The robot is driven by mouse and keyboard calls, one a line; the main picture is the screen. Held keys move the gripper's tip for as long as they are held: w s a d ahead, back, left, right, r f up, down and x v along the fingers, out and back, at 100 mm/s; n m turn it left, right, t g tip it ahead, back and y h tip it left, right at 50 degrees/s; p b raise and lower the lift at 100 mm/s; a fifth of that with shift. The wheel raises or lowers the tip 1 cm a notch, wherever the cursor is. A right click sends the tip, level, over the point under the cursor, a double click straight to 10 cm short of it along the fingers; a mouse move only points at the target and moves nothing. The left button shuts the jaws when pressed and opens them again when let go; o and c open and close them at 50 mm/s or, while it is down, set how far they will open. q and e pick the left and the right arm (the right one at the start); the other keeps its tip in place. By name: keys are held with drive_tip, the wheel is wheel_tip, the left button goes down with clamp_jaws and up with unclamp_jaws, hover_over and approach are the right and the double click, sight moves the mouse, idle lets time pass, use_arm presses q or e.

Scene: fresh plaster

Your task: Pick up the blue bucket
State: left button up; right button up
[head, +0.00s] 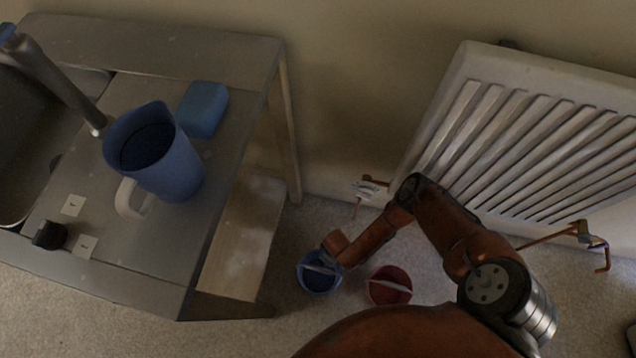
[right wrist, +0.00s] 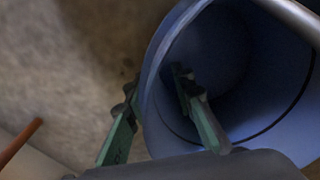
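The blue bucket (head: 312,286) stands on the carpet beside the table, with a pale handle across its top. My right arm reaches down to it, and the right gripper (head: 330,256) is at its rim. In the right wrist view the bucket (right wrist: 285,125) fills the right side. There the right gripper (right wrist: 155,82) straddles the bucket's wall, one finger outside and one inside. The fingers are apart, with gaps visible beside the wall, so it looks open. My left gripper is not in view.
A red bucket (head: 388,292) stands just right of the blue one. A radiator (head: 530,140) with copper pipes is on the wall. The table (head: 215,55) at left carries a blue jug (head: 180,170), a blue block (head: 204,108) and a sink (head: 22,150). Carpet in front is free.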

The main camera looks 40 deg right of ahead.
drive_tip(key=shift+c, duration=0.2)
clamp_jaws()
drive_tip(key=shift+r, duration=0.15)
idle(0.4)
